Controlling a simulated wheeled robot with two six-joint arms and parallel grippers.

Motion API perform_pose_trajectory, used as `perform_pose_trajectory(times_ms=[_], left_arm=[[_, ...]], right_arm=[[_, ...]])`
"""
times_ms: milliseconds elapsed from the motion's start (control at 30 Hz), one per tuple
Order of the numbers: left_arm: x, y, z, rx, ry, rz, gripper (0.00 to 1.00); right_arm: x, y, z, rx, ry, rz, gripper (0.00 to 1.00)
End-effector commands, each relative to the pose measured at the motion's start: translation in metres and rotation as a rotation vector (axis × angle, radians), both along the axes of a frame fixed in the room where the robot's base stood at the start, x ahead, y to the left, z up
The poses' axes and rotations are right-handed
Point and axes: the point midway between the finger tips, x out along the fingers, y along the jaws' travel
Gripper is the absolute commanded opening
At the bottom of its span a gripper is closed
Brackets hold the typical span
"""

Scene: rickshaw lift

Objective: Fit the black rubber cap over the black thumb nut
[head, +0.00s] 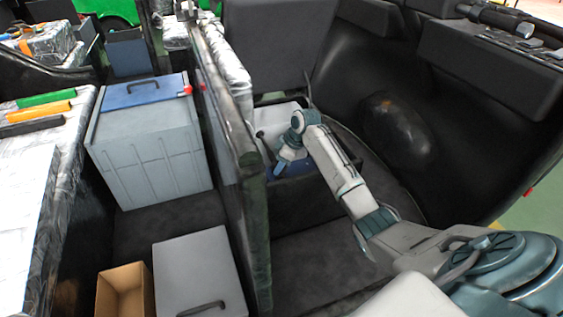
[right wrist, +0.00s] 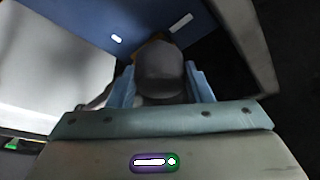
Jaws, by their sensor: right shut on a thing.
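My right gripper (head: 280,169) reaches down into an open compartment behind the dark divider in the head view. In the right wrist view, my right gripper (right wrist: 160,88) is shut on a dark rounded piece, which looks like the black rubber cap (right wrist: 160,70). The cap sits between the two blue-grey fingers. A small brownish-yellow bit shows just beyond the cap; I cannot tell what it is. I cannot make out the black thumb nut in either view. My left gripper is not in view.
A blue surface (right wrist: 120,18) and a pale panel (right wrist: 65,75) lie close beyond the fingers in the wrist view. In the head view, a tall divider (head: 240,180) stands left of my arm. A grey bin with a blue lid (head: 150,140) and a cardboard box (head: 125,288) are further left.

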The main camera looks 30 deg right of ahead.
Motion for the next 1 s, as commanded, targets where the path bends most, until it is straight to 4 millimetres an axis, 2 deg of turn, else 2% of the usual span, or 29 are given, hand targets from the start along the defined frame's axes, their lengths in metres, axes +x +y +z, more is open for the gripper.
perform_pose_trajectory(times_ms=[600,633,733,767,1000], left_arm=[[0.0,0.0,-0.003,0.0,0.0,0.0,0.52],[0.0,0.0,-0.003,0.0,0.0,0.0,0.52],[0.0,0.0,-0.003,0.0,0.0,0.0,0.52],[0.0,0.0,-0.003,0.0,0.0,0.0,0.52],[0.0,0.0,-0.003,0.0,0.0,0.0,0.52]], right_arm=[[0.0,0.0,-0.013,0.0,0.0,0.0,0.24],[0.0,0.0,-0.013,0.0,0.0,0.0,0.48],[0.0,0.0,-0.012,0.0,0.0,0.0,0.67],[0.0,0.0,-0.012,0.0,0.0,0.0,0.71],[0.0,0.0,-0.012,0.0,0.0,0.0,0.71]])
